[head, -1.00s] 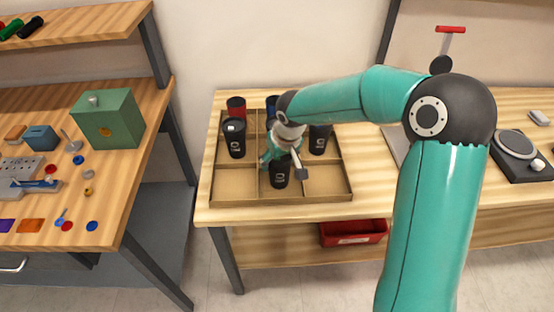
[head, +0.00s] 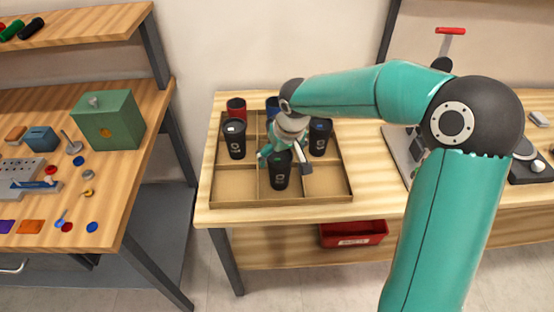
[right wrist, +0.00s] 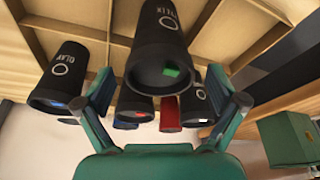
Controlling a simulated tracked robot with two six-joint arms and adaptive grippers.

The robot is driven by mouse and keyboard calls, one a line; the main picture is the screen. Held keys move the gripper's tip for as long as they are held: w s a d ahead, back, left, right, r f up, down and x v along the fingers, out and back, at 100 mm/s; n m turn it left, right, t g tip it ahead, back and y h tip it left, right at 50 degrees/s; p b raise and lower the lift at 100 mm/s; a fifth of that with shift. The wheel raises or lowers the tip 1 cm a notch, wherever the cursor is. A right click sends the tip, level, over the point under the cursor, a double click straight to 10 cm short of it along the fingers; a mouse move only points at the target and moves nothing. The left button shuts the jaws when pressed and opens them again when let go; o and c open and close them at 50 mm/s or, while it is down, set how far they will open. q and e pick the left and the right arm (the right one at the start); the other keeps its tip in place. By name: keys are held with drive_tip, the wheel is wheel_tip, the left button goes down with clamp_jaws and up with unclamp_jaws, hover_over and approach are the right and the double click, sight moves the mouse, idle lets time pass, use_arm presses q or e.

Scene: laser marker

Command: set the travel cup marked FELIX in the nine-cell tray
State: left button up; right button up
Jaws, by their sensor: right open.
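The black travel cup marked FELIX (head: 280,172) stands upright in the front middle cell of the nine-cell tray (head: 330,198). My right gripper (head: 285,160) is open just above and behind this cup. In the right wrist view its fingers (right wrist: 160,85) are spread to either side of the cup's end, with gaps showing between fingers and cup. My left gripper is not in view.
Other tray cups are a black one (head: 235,140) at left, a black one (head: 319,138) at right, a red one (head: 236,106) and a blue one (head: 271,104) at the back. The front left and right cells are empty. A green box (head: 108,120) stands on the left bench.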

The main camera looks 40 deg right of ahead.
drive_tip(key=v, duration=0.8)
drive_tip(key=shift+s+r, duration=0.1)
drive_tip(key=shift+r, duration=0.2)
